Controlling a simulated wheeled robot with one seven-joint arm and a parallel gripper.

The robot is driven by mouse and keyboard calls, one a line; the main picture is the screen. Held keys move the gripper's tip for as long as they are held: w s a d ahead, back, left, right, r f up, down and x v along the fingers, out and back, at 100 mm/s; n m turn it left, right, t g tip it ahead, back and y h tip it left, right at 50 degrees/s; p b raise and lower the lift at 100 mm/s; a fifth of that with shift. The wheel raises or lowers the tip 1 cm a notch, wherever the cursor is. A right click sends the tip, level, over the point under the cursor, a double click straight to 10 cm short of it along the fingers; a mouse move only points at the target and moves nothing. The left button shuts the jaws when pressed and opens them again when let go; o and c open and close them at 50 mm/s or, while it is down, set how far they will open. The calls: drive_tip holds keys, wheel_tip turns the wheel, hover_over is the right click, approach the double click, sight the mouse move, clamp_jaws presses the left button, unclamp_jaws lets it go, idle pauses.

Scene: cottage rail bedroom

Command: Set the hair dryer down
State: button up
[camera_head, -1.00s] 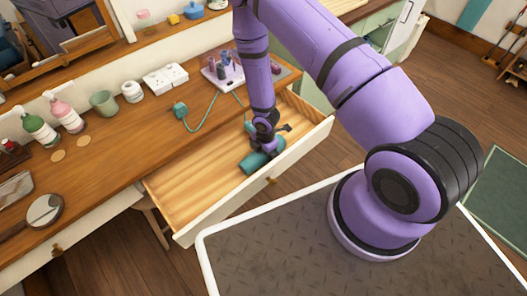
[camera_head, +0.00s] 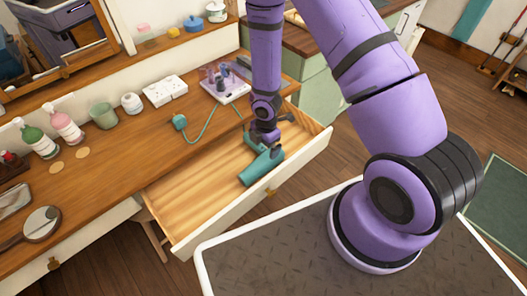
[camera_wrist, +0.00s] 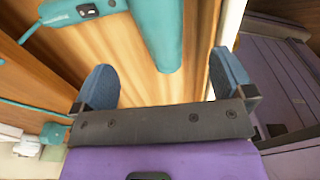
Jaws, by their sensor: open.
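The teal hair dryer (camera_head: 262,167) lies in the open wooden drawer (camera_head: 190,205), towards its front right part. In the wrist view the hair dryer (camera_wrist: 158,30) rests on the drawer's wooden floor, its handle and barrel partly cut off by the top edge. My gripper (camera_wrist: 160,88) is open, with its two blue pads apart and nothing between them. The hair dryer lies beyond the fingertips. In the head view my gripper (camera_head: 265,140) is just above the drawer, behind the dryer, and its fingers are partly hidden.
A teal cord (camera_head: 204,124) runs from a plug (camera_head: 180,122) across the wooden tabletop (camera_head: 110,170) to the drawer. A white tray with small bottles (camera_head: 226,88) stands near the tabletop's right end. The drawer's left half is clear.

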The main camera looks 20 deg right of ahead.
drive_tip(key=shift+r, duration=0.65)
drive_tip(key=d+r+m+t+h, duration=0.15)
drive_tip(key=r+m, duration=0.25)
drive_tip(key=r, duration=0.7)
drive_tip(key=d+r+m+t, duration=0.1)
drive_tip(key=d+r+m, duration=0.15)
drive_tip(key=r, duration=0.85)
drive_tip(key=d+r+m+t+h, duration=0.15)
drive_tip(key=r+m, duration=0.25)
drive_tip(key=r, duration=0.6)
drive_tip(key=s+r+m+t+y, duration=0.1)
drive_tip(key=s+r+m+y, duration=0.1)
drive_tip(key=s+r+m, duration=0.9)
drive_tip(key=s+r, duration=0.8)
drive_tip(key=s, duration=0.2)
drive_tip(key=shift+d+r, duration=0.25)
drive_tip(key=shift+d, duration=0.1)
